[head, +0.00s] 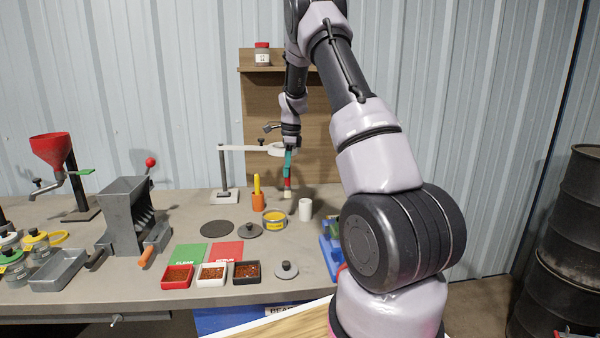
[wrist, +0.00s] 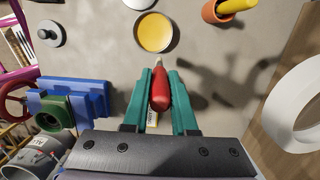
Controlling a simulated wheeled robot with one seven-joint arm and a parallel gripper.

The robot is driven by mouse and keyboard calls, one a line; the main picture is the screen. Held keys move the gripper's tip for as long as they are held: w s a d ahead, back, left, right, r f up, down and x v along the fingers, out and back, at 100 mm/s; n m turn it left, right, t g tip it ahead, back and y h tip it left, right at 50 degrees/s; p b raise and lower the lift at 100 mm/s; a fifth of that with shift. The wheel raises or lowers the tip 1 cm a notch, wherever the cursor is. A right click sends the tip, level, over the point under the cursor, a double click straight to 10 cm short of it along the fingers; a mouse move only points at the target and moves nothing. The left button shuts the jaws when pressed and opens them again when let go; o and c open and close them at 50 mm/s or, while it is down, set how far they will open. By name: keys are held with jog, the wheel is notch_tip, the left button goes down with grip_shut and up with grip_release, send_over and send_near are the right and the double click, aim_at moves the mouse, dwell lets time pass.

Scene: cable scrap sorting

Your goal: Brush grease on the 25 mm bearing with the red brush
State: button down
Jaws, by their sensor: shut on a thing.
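My gripper (head: 288,160) has teal fingers that also show in the wrist view (wrist: 160,100). It is shut on the red brush (wrist: 160,88), whose pale tip points down in the head view. The brush hangs above the bench, right of an open tin of yellow grease (head: 274,220). The tin also shows ahead of the brush tip in the wrist view (wrist: 155,32). A blue fixture (head: 328,252) with a green, dark-holed part (wrist: 54,120) stands on the bench right of the tin, partly behind my arm. I cannot identify the 25 mm bearing for certain.
A white cylinder (head: 305,210) stands close to the brush. An orange cup (head: 258,201) with a yellow handle and a grey lid (head: 249,230) are near the tin. A white ring (wrist: 296,102) on a stand is close beside my gripper. Small trays (head: 212,273) lie in front.

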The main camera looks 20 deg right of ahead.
jog(key=a+f, duration=0.5)
jog(key=f, duration=0.1)
jog(key=shift+s+a, duration=0.15)
jog(key=shift+a, duration=0.15)
jog(key=shift+f, duration=0.65)
dwell(1.9)
jog(key=shift+r, duration=0.1)
notch_tip(320, 180, up, 7)
dwell(0.8)
jog(key=shift+s, duration=0.15)
dwell(0.4)
